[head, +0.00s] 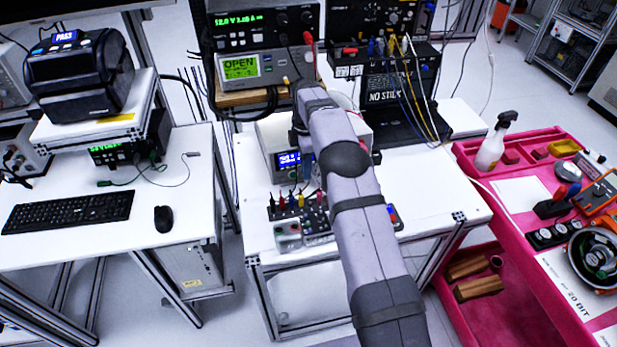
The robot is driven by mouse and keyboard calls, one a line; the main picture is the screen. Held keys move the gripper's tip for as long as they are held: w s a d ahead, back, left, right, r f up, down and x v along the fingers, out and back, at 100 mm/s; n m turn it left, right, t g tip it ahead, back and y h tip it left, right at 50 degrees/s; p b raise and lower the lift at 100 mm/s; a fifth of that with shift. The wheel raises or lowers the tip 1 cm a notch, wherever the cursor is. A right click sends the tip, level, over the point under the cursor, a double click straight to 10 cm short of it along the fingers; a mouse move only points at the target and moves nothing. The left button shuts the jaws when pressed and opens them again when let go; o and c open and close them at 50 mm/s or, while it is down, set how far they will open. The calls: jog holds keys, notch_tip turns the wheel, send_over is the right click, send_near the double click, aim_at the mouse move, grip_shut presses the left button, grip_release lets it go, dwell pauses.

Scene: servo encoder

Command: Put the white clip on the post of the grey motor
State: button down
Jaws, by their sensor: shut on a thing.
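My arm reaches from the bottom edge up over the middle bench, and its wrist bends down in front of the instruments. My gripper (307,168) shows only in part beside the arm, low over the bench. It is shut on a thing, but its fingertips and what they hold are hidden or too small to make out. I cannot pick out the white clip. I cannot pick out the grey motor or its post for certain. Small grey and white units (289,236) stand near the bench's front edge, partly behind the arm.
A row of coloured terminals (300,201) sits behind the small units. A power supply with a blue display (288,159) and stacked instruments (240,68) stand at the back. A pink cart (463,155) is at right, a keyboard (69,211) at left. The bench's right side (440,195) is clear.

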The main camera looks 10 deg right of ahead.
jog(key=s+a+r+p, duration=0.2)
jog(key=s+r, duration=0.4)
jog(key=r, duration=0.3)
jog(key=s+f, duration=0.5)
jog(key=s, duration=0.1)
jog(key=shift+s+a+f+b, duration=0.15)
jog(key=shift+s+f+b, duration=0.05)
jog(key=shift+f+b, duration=0.15)
jog(key=shift+f, duration=0.1)
jog(key=shift+f+b, duration=2.05)
jog(key=shift+f, duration=0.25)
jog(key=shift+f+b, duration=0.55)
jog(key=shift+f, duration=0.55)
jog(key=shift+p, duration=0.5)
